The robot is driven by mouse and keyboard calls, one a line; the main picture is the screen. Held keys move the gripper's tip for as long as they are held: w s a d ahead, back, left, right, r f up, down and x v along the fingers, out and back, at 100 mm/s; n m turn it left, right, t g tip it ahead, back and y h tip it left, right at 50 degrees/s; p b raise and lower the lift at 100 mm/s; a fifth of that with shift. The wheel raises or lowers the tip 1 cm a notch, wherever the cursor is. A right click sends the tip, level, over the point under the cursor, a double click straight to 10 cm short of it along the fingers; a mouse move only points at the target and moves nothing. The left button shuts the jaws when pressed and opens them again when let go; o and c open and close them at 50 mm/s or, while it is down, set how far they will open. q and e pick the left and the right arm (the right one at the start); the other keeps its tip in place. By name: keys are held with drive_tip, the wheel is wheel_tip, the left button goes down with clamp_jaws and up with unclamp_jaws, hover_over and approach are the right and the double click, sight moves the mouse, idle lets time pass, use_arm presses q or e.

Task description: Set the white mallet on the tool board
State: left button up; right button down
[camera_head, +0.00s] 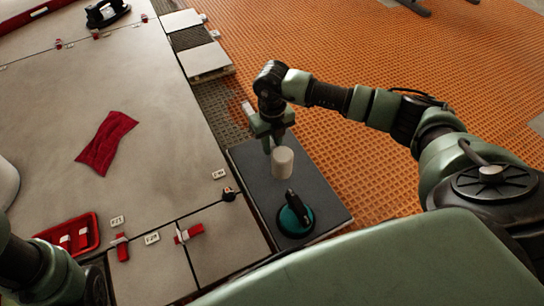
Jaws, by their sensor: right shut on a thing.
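The white mallet shows as a pale cylindrical head (282,162) over the dark tool board (330,207). My right gripper (271,145) is shut on the mallet, at the upper left of its head. The handle is mostly hidden by the gripper. I cannot tell whether the head touches the board or hangs just above it. Part of my left arm shows at the lower left, but its gripper fingers do not show.
A teal suction cup with a black handle (295,215) stands on the board's near part. Large grey tiles (150,130) lie to the left, with a red cloth (106,142), a red tray (92,232) and red clips (189,233). Orange matting (370,170) lies to the right.

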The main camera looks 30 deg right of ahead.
wheel_tip(320, 180, down, 4)
drive_tip(key=b, duration=0.3)
drive_tip(key=shift+f, duration=0.25)
drive_tip(key=shift+r, duration=0.2)
drive_tip(key=shift+f, duration=0.15)
drive_tip(key=c, duration=1.3)
unclamp_jaws()
drive_tip(key=shift+o, duration=0.2)
